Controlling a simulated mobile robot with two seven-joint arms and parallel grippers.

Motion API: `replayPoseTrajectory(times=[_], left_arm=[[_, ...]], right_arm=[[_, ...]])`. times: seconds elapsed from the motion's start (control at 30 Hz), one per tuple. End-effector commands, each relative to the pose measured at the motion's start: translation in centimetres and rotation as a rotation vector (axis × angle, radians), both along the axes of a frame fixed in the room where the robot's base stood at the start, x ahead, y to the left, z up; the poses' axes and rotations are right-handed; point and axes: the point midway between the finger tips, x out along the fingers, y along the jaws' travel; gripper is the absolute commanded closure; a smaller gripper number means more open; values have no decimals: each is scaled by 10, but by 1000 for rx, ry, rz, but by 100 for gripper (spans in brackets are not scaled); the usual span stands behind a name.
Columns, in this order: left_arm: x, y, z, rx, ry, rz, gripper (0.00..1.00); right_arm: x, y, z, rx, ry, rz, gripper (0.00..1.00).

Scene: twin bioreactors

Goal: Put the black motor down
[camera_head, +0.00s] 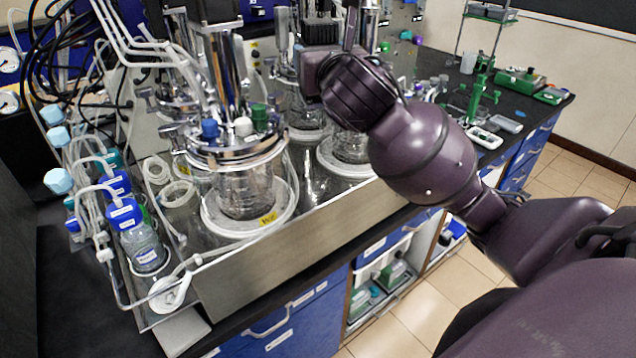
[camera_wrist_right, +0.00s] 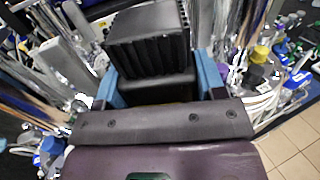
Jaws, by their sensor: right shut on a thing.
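My right gripper (camera_head: 322,58) is shut on the black motor (camera_wrist_right: 148,40), a ribbed black block between its two blue-grey fingers (camera_wrist_right: 208,75) in the wrist view. In the head view the motor's dark top (camera_head: 320,14) shows just behind the gripper at the top middle. The motor is above the area of the rear bioreactor (camera_head: 350,147), which my arm partly covers. Whether the motor's underside touches anything is hidden. My left gripper is not in view.
A front bioreactor (camera_head: 246,190) with a tall steel cylinder (camera_head: 222,70) stands left of my arm. Blue-capped bottles (camera_head: 143,247) and tubing crowd the left. The steel tray wall (camera_head: 300,245) runs along the front. Green tools and small trays (camera_head: 484,138) lie on the right bench.

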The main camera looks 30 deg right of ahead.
Motion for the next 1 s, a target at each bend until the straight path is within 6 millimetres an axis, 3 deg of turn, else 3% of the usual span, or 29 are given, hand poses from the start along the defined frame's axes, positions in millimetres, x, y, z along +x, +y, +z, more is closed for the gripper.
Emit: replayPoseTrajectory(times=[0.17, 0.8, 1.0], left_arm=[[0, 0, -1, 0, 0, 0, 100], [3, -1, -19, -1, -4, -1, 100], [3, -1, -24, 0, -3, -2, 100]], right_arm=[[-3, -2, -12, 0, -3, -19, 95], [-3, -2, -130, 0, -1, -19, 95], [-3, -2, -153, -1, -4, -19, 95]])
